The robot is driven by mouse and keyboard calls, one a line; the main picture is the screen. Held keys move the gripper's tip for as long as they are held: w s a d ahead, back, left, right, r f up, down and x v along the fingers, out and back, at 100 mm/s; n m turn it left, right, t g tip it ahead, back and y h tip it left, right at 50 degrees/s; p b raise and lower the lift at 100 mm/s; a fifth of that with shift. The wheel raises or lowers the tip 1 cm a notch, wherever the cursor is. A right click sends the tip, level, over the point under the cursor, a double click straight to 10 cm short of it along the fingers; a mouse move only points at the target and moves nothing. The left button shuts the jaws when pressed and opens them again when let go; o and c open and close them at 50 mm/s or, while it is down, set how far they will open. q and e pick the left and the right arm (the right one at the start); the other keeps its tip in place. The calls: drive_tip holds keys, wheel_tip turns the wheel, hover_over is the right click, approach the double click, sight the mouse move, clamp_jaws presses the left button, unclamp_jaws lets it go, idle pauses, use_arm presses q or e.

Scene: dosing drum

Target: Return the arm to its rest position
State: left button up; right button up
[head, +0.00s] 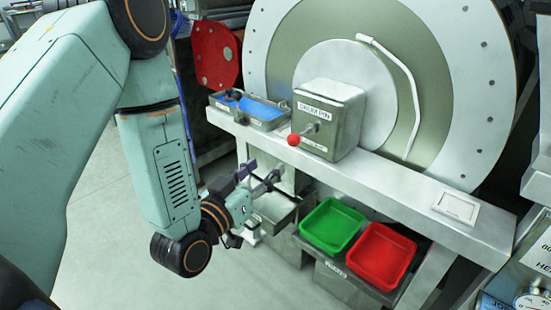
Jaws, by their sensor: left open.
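My left arm comes in from the left and bends down in front of the machine. Its gripper (262,180) is open and appears empty, with its fingers pointing right, below the front edge of the grey ledge. The fingers overlap a metal drawer or tray (278,212) in the picture; I cannot tell whether they touch it. My right gripper is not in view.
A grey ledge (385,188) carries a blue-filled tray (262,112) and a metal box (330,112) with a red-knobbed lever (294,140). Green (332,225) and red (380,256) bins sit below. A large drum (455,60) stands behind. Floor at lower left is clear.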

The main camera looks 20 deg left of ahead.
use_arm(q)
drive_tip(key=shift+f, duration=0.15)
drive_tip(key=s+f+g+y+p, duration=0.1)
drive_tip(key=s+f+g, duration=0.3)
drive_tip(key=f, duration=0.3)
drive_tip(key=s+f+g+y+p, duration=0.1)
drive_tip(key=s+f+g, duration=0.35)
drive_tip(key=f, duration=0.35)
drive_tip(key=s+f+g+p, duration=0.2)
drive_tip(key=s+f+g, duration=0.1)
drive_tip(key=s, duration=0.8)
drive_tip(key=s+f+g+p, duration=0.2)
drive_tip(key=s+g, duration=0.4)
drive_tip(key=s, duration=0.5)
drive_tip(key=shift+s+a+f+y, duration=0.25)
drive_tip(key=shift+s+f+y, duration=0.15)
drive_tip(key=shift+f, duration=0.15)
drive_tip(key=shift+c, duration=1.4)
drive_tip(key=shift+w+d, duration=0.1)
drive_tip(key=shift+c, duration=0.2)
drive_tip(key=shift+w, duration=0.1)
